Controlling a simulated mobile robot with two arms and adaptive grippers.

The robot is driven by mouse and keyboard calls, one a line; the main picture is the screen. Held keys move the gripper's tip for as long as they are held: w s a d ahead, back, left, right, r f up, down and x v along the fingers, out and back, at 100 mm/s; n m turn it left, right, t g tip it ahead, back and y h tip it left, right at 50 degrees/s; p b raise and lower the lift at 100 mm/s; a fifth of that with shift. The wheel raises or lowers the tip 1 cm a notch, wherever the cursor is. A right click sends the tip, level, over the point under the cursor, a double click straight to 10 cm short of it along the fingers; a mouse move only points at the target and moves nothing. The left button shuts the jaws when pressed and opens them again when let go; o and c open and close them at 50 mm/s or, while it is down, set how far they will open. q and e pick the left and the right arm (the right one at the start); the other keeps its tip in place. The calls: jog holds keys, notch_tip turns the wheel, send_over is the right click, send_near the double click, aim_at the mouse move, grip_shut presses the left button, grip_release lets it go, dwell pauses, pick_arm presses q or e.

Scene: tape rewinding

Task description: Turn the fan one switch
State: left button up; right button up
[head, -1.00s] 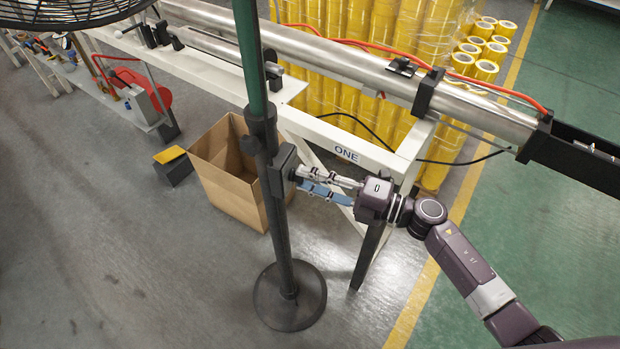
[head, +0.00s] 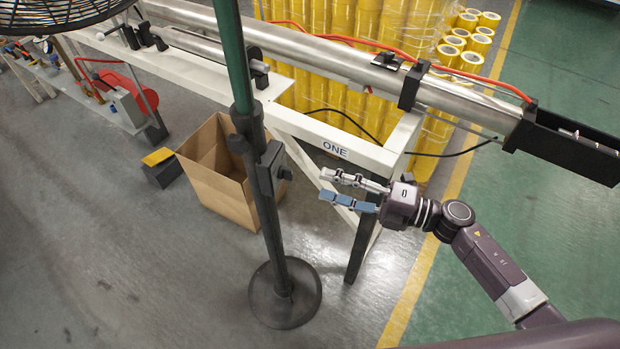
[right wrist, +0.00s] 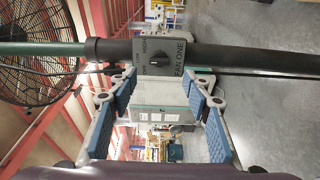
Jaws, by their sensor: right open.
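The fan's switch box (head: 270,168) is a dark box on the fan's pole (head: 240,75), with a knob (head: 284,173) on its right side. In the right wrist view the box (right wrist: 181,58) reads "FAN ONE", and its black knob (right wrist: 158,59) faces me. The fan's caged head (head: 60,12) is at the top left, and it also shows in the right wrist view (right wrist: 35,50). My right gripper (head: 323,184) is open and empty, to the right of the knob and apart from it. In the right wrist view its blue-padded fingers (right wrist: 161,95) are spread below the box. My left gripper is not in view.
A white frame marked "ONE" (head: 335,149) with a long steel roller (head: 330,58) stands behind the pole. An open cardboard box (head: 215,180) sits left of the pole. The round pole base (head: 285,300) rests on grey floor. Yellow tape rolls (head: 350,20) stand behind.

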jog(key=shift+v, duration=2.25)
jog(key=shift+w, duration=0.1)
